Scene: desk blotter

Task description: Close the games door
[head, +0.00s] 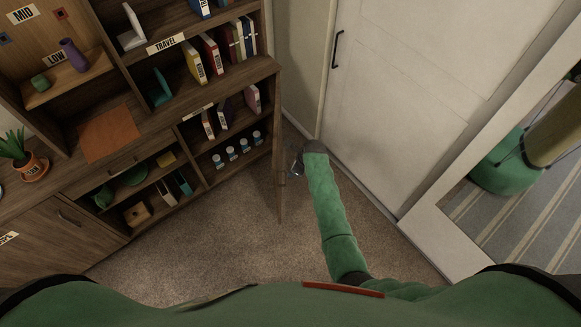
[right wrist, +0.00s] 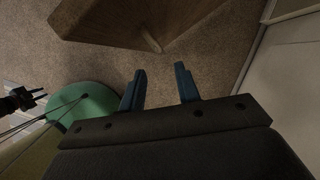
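The open cabinet door (head: 278,175) stands out from the right end of the lower bookcase, seen almost edge-on in the head view. No label on it is visible. In the right wrist view a brown wooden panel (right wrist: 125,22), apparently this door, is ahead of the fingers. My right gripper (head: 296,168) is just right of the door's outer part; a small gap seems to show. In the right wrist view my right gripper (right wrist: 160,85) has blue fingers apart with only carpet between them. A dark gripper-like shape (right wrist: 25,98), perhaps my left gripper, shows at the left edge.
The lower shelves hold books and several small jars (head: 231,153). A closed lower door (head: 62,235) is at left. A white door (head: 400,95) with a dark handle and a framed mirror-like panel (head: 520,185) stand at right. Carpet (head: 190,240) before the bookcase is clear.

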